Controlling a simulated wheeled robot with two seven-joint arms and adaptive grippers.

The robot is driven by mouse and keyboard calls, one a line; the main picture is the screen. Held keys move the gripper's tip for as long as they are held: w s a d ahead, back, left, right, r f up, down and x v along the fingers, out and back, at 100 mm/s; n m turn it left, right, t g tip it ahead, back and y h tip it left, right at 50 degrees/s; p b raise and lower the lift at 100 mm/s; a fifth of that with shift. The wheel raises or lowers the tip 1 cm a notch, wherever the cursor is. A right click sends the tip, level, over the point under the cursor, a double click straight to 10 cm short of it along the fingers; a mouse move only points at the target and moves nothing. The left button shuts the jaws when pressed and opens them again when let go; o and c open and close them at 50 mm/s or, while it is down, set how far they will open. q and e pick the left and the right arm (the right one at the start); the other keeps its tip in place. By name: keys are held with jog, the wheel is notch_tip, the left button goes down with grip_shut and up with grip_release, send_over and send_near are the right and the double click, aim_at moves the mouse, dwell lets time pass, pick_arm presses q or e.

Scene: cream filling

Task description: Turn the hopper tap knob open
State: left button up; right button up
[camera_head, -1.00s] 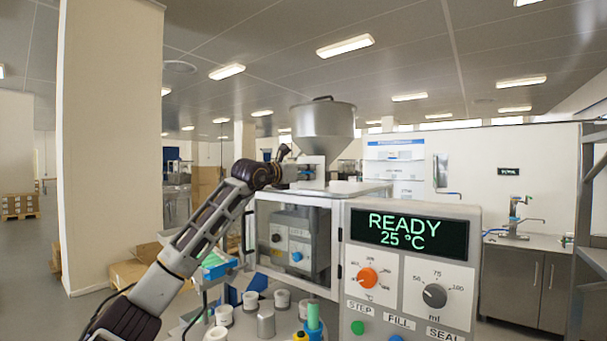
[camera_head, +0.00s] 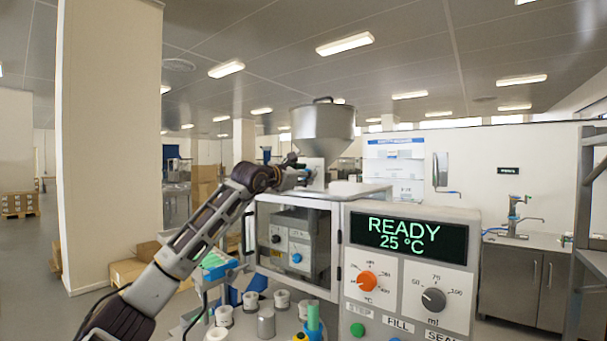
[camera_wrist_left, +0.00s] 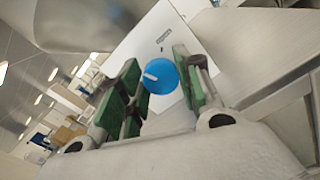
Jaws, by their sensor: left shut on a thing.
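The steel hopper (camera_head: 323,122) stands on top of the filling machine, with a pale tap block under it. In the left wrist view the blue tap knob (camera_wrist_left: 161,76) has a white mark and sits in front of a white plate (camera_wrist_left: 150,40). My left gripper (camera_head: 300,168) is beside the tap block in the head view. In the wrist view its green-padded fingers (camera_wrist_left: 157,88) are on either side of the blue knob, shut on it. The knob is hidden in the head view. My right gripper is not in view.
The machine's control panel (camera_head: 410,262) reads READY 25 °C. A glass-fronted cabinet (camera_head: 295,245) is below the hopper. Several white cups (camera_head: 224,315) stand on the surface in front of it. A flat steel top (camera_head: 355,188) lies right of the tap.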

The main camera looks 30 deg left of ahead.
pick_arm(q)
jog(key=m, duration=0.2)
jog(key=shift+m+p, duration=0.3)
jog(key=shift+p, duration=0.05)
jog(key=shift+d+m+p, duration=0.1)
jog(key=shift+m+p, duration=0.25)
jog(key=shift+m, duration=0.85)
jog(key=shift+m+p, duration=0.35)
jog(key=shift+m, duration=0.85)
jog(key=m, duration=0.2)
jog(key=shift+f+m+p, duration=0.1)
jog(key=shift+m+p, duration=0.2)
jog(key=shift+m, duration=0.6)
jog(key=shift+f+m+p, duration=0.1)
jog(key=shift+m+p, duration=0.3)
jog(key=shift+m, duration=0.4)
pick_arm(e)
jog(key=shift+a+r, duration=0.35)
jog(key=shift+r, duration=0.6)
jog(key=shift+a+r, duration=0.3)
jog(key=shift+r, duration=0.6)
